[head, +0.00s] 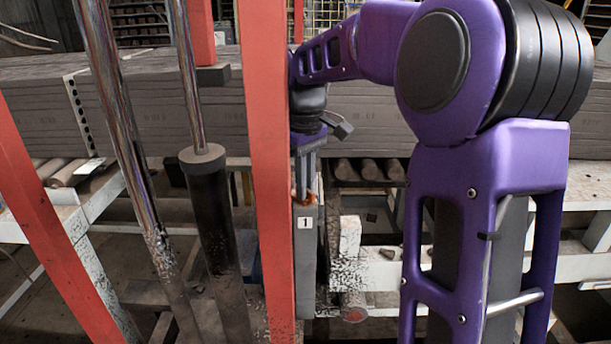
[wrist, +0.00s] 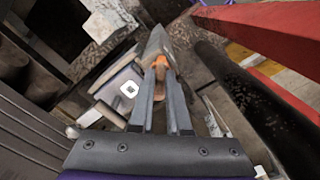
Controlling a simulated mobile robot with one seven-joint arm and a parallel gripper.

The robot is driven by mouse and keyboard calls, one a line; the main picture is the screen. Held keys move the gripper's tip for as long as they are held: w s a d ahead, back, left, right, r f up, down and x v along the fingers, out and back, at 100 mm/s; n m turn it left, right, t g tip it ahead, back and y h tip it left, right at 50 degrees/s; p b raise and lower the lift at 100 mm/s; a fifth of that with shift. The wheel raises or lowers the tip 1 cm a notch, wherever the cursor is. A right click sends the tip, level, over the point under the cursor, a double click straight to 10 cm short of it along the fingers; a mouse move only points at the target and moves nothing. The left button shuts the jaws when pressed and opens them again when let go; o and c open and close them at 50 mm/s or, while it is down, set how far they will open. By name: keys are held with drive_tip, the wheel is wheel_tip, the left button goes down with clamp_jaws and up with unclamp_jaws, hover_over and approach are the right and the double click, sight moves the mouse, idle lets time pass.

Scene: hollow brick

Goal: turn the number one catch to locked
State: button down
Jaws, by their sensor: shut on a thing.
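The number one catch is a grey box (head: 307,262) with a white plate marked 1 (head: 305,222), just right of the red post in the head view. Its plate also shows in the wrist view (wrist: 129,89), left of the fingers. An orange-brown handle (wrist: 160,66) stands at the catch, between my fingertips. My gripper (head: 305,195) points down onto the top of the catch; in the wrist view my gripper (wrist: 160,80) is shut on the handle. The fingers hide part of the handle, and I cannot read whether the catch is locked.
A red post (head: 265,150) stands close to the left of my gripper. A dark cylinder with a shiny rod (head: 215,210) is further left. Stacked grey slabs (head: 400,120) lie behind. A pale metal frame (head: 375,270) is at the right of the catch.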

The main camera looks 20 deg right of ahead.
drive_tip(key=m+p, duration=0.1)
drive_tip(key=m, duration=0.3)
drive_tip(key=shift+r+m+p, duration=0.15)
drive_tip(key=shift+m+p, duration=0.15)
drive_tip(key=shift+p, duration=0.1)
drive_tip(key=m, duration=0.4)
drive_tip(key=shift+m, duration=0.3)
drive_tip(key=c, duration=0.9)
unclamp_jaws()
wheel_tip(320, 180, up, 17)
drive_tip(key=shift+r, duration=0.1)
